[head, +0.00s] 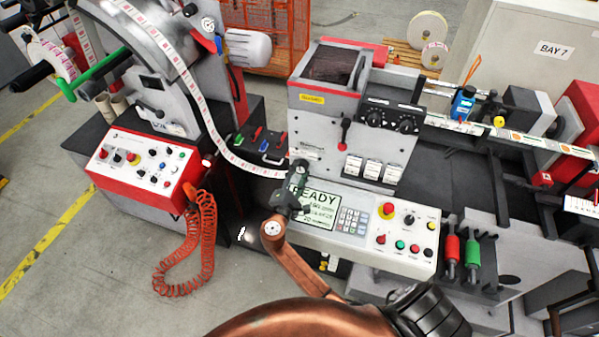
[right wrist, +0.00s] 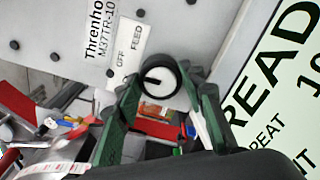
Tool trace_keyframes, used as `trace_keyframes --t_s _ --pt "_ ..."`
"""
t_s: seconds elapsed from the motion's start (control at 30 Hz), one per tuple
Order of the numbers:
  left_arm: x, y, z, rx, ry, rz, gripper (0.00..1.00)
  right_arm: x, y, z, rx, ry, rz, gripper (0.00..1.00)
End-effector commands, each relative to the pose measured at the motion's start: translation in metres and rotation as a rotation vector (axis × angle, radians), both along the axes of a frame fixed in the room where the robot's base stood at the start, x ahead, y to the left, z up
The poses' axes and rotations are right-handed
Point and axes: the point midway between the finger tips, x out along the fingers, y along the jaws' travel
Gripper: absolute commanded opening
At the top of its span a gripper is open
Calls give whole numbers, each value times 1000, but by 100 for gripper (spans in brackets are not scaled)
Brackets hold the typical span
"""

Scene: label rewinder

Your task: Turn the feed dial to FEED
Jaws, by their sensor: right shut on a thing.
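A white label (right wrist: 131,52) beside the dial reads OFF and FEED, with FEED higher in the picture. My right gripper (right wrist: 167,92) has its green fingers on either side of the dial and is shut on it. My left gripper is out of view.
The READY screen (head: 318,207) and keypad (head: 352,221) sit close to my right gripper. A red emergency button (head: 388,209) is further right. A label web (head: 222,142) passes on the left, and an orange coiled cable (head: 207,245) hangs below the red-edged console (head: 147,166).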

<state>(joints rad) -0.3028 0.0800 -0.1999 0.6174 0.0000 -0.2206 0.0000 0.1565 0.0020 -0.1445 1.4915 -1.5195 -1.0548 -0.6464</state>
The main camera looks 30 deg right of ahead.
Motion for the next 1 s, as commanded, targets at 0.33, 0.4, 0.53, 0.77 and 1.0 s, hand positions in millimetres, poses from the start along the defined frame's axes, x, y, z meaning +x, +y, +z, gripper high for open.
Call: trace_keyframes --t_s 0.33,0.4,0.53,0.77,1.0 --pt "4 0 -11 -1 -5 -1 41 0 0 -3 44 -50 -1 12" --pt "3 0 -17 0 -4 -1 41 0 0 -4 68 -80 -1 12" --pt "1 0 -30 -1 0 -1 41 0 0 -6 129 -149 -1 12" --pt "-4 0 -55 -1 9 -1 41 -1 0 -7 251 -292 -2 12" --pt "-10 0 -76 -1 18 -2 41 0 0 -6 363 -421 -3 12"
